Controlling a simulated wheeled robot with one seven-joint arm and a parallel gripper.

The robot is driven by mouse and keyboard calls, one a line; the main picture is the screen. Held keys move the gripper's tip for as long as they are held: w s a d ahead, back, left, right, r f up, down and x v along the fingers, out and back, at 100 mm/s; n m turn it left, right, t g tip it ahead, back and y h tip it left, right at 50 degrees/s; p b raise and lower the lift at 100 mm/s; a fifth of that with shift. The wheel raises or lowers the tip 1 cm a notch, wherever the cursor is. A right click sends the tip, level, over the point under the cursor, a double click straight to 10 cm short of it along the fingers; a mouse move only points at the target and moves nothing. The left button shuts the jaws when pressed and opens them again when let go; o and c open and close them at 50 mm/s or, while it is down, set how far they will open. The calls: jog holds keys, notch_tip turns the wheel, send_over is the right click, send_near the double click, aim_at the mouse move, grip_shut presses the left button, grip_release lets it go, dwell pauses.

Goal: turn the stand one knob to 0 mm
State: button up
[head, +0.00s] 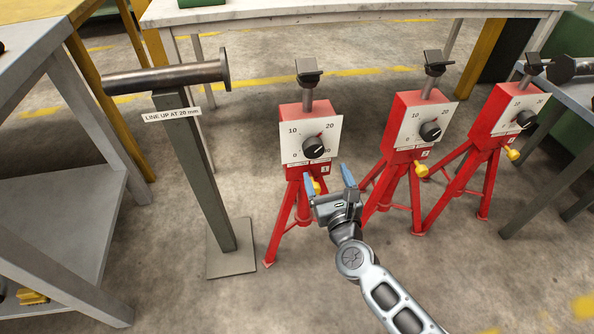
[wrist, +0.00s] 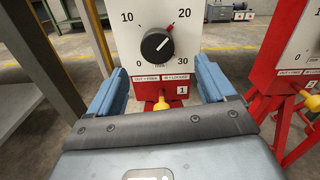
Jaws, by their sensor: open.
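Stand one is the left red stand (head: 305,112), marked 1, with a white dial plate reading 0, 10, 20 and 30. Its black knob (head: 314,148) also shows in the wrist view (wrist: 157,44); its white line points up and right, between 10 and 20, nearer 20, by a small red mark. My gripper (head: 328,176) is open and empty, just in front of and below the knob. In the wrist view its blue fingers (wrist: 162,80) spread either side of the yellow pin (wrist: 162,104) below the plate, apart from the knob. The plate reads OUT = FREE, IN = LOCKED.
Two similar red stands (head: 405,125) (head: 497,115) stand to the right, with yellow pins. A flanged bar (head: 165,77) on a post, signed LINE UP AT 20 mm (head: 172,115), is at left. A grey bench (head: 60,180) fills the far left. Floor is clear in front.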

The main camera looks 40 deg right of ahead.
aim_at(315, 152)
jog(key=shift+m, duration=0.7)
jog(key=x, duration=0.9)
jog(key=shift+w+a+f, duration=0.2)
jog(key=shift+f, duration=0.05)
jog(key=c, duration=1.1)
